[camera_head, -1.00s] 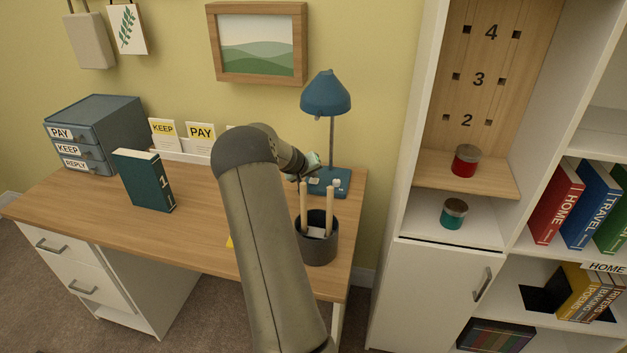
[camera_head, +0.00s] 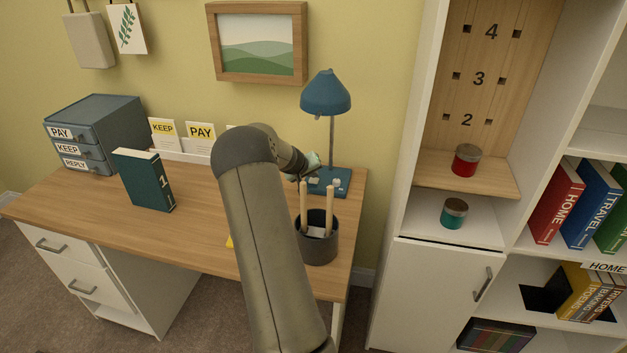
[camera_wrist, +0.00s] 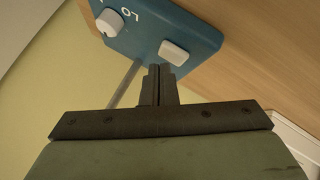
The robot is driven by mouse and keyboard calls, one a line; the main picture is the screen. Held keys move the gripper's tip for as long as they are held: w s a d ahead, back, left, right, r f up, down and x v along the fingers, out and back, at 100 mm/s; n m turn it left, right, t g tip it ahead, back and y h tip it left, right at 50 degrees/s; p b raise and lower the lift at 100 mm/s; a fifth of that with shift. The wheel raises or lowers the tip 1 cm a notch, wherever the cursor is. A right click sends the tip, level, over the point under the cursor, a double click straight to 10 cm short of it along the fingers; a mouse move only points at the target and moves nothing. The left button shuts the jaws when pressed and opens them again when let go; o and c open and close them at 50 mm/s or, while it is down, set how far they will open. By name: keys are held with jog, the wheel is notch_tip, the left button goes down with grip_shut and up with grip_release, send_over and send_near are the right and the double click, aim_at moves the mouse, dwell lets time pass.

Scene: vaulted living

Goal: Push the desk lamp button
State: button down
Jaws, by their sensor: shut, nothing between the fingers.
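The blue desk lamp (camera_head: 326,93) stands at the back right of the desk, with its base (camera_head: 341,181) beside my gripper. In the wrist view the blue lamp base (camera_wrist: 150,38) carries a white rectangular button (camera_wrist: 174,51) and a round white knob (camera_wrist: 109,22). My gripper (camera_wrist: 160,68) is shut and empty, its fingertips close to the button's near edge. I cannot tell whether they touch it. In the head view my arm hides most of the gripper and part of the base.
A dark pen cup (camera_head: 318,247) with two wooden sticks stands just in front of the lamp. A green book (camera_head: 143,181) and a blue drawer box (camera_head: 98,134) are on the left of the desk (camera_head: 95,207). A white shelf unit (camera_head: 408,150) stands at the right.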

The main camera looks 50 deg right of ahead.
aim_at(312, 182)
jog(key=shift+f+b, duration=0.45)
jog(key=shift+b, duration=0.05)
jog(key=shift+r, duration=0.5)
jog(key=shift+r+p, duration=1.4)
jog(key=shift+r, duration=1.6)
jog(key=shift+a, duration=0.1)
